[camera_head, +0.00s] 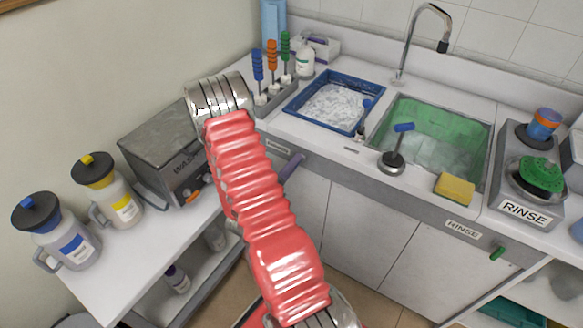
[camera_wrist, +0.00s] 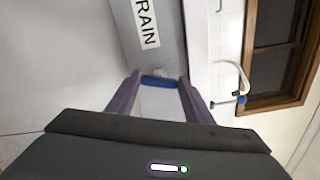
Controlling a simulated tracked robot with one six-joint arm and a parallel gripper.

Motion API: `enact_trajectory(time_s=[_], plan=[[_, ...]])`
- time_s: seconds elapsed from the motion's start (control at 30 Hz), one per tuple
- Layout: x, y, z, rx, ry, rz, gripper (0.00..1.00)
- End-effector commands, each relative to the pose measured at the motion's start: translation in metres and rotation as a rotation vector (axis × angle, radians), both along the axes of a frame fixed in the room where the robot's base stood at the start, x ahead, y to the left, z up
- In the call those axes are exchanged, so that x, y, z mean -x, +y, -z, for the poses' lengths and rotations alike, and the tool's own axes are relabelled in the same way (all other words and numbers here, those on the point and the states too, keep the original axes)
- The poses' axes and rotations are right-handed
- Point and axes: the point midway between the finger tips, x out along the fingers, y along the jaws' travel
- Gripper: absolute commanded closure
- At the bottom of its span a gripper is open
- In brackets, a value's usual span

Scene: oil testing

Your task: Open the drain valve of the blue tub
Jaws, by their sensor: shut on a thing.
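The blue tub (camera_head: 293,106) is set in the counter, with white foamy content in it. The drain valve's blue handle (camera_wrist: 158,82) shows in the wrist view, beside a grey panel with a label that partly reads "RAIN" (camera_wrist: 148,24). My gripper (camera_wrist: 157,87) is shut on this handle, one finger at each side. In the head view a purple-grey finger of my gripper (camera_head: 291,167) shows at the counter's front edge below the tub. My arm hides the handle there. I cannot tell whether the valve is open.
A green rinse basin (camera_head: 432,116) lies right of the tub, with a plunger-like tool (camera_head: 394,160) and a yellow sponge (camera_head: 454,187) at its front. A green handle (camera_head: 497,253) sticks out under the "RINSE" label. A grey washing machine (camera_head: 165,145) and two jugs stand left.

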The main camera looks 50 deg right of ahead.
Motion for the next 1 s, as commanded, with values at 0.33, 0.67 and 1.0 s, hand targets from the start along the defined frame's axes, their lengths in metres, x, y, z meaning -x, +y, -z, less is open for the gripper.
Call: enact_trajectory(time_s=[0.33,0.67,1.0], plan=[[-0.0042,0.001,0.0028,0.021,0.249,-0.01,0.76],[-0.0046,0.0013,0.0039,0.028,0.338,-0.012,0.76],[-0.0046,0.0015,0.0045,0.026,0.344,-0.013,0.76]])
